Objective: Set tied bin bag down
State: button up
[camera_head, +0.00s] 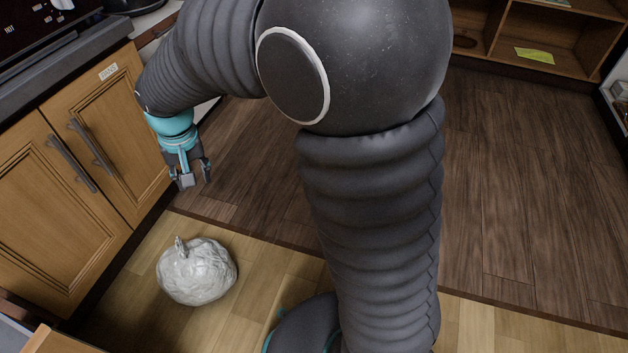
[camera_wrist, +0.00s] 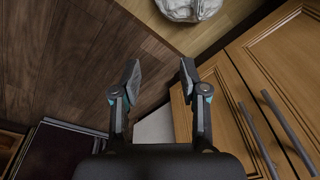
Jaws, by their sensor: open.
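The tied bin bag (camera_head: 198,272) is whitish and crumpled, with a short knot standing up at its top. It rests on the light wood floor in the head view, in front of the cabinet doors. Part of it shows at the top edge of the wrist view (camera_wrist: 188,8). My gripper (camera_head: 194,184) is open and empty, above and behind the bag in the head view, clearly apart from it. Both spread fingers show in the wrist view (camera_wrist: 160,75) with nothing between them.
Wooden cabinet doors (camera_head: 50,215) with dark bar handles stand close on the left. Dark floorboards (camera_head: 520,190) lie clear on the right. An open wooden shelf (camera_head: 550,45) holds a yellow-green sheet (camera_head: 534,55) at the back right. My arm hides the middle of the head view.

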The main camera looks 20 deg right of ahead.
jog(key=s+d+r+t, duration=0.2)
jog(key=s+d+r, duration=0.7)
jog(key=d, duration=0.4)
jog(key=s+d+r+t, duration=0.1)
jog(key=s+d+t, duration=0.1)
jog(key=s+d, duration=0.5)
jog(key=s, duration=0.4)
jog(key=shift+d+m+h, duration=0.2)
jog(key=shift+m+h, duration=0.1)
